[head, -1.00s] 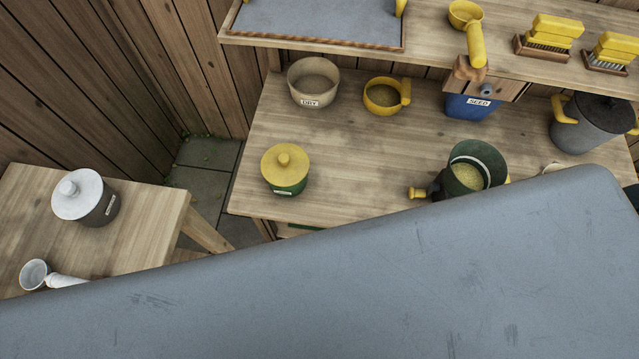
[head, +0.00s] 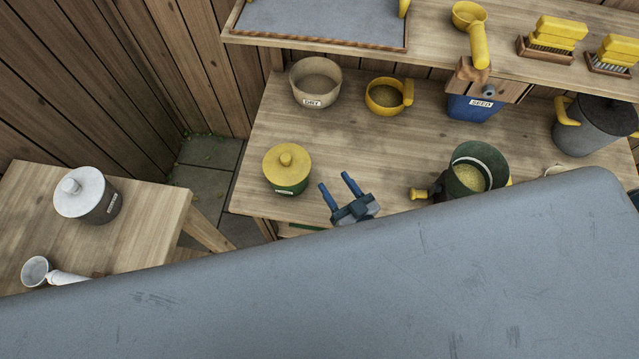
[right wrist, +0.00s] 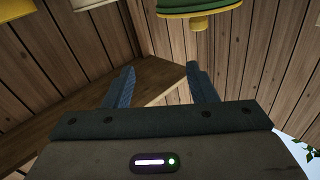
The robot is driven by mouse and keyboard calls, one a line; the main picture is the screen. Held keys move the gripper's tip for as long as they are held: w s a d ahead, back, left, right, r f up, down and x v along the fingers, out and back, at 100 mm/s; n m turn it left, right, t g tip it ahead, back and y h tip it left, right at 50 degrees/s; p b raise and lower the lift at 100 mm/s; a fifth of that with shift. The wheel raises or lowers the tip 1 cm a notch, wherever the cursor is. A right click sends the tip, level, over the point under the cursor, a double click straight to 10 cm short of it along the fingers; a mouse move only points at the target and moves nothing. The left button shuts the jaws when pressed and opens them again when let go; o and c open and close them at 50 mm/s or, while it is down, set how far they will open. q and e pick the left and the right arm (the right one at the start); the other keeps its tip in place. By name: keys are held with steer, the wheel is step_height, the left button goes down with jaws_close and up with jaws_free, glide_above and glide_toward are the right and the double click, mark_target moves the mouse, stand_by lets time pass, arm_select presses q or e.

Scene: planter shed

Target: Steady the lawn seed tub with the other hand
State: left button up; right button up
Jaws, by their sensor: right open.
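A green tub with a yellow lid and knob (head: 287,168) stands upright on the bench, near its front left corner; it looks like the lawn seed tub, but its label is too small to read. My right gripper (head: 335,181) is open and empty, just right of this tub and apart from it. In the right wrist view the open fingers (right wrist: 161,67) have nothing between them, and the tub (right wrist: 200,10) shows upside down at the top edge. My left gripper is not in view.
A beige bowl (head: 316,83), a yellow cup (head: 384,96), a blue SEED bin (head: 473,107) and a dark green pot (head: 467,181) are on the bench. A white-lidded pot (head: 87,195) stands on the left table. A large grey surface hides the foreground.

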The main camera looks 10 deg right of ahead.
mark_target(290, 161)
steer(key=w+a+n+y, duration=0.1)
steer(key=w+a, duration=0.2)
steer(key=w+a+n+g+y, duration=0.1)
steer(key=w+a+n+y, duration=0.1)
steer(key=w+a, duration=0.2)
steer(key=w+a+n+g+y, duration=0.1)
steer(key=w+a, duration=0.3)
steer(key=shift+w+f+n, duration=0.1)
steer(key=shift+w+n, duration=0.15)
steer(key=shift+n, duration=0.05)
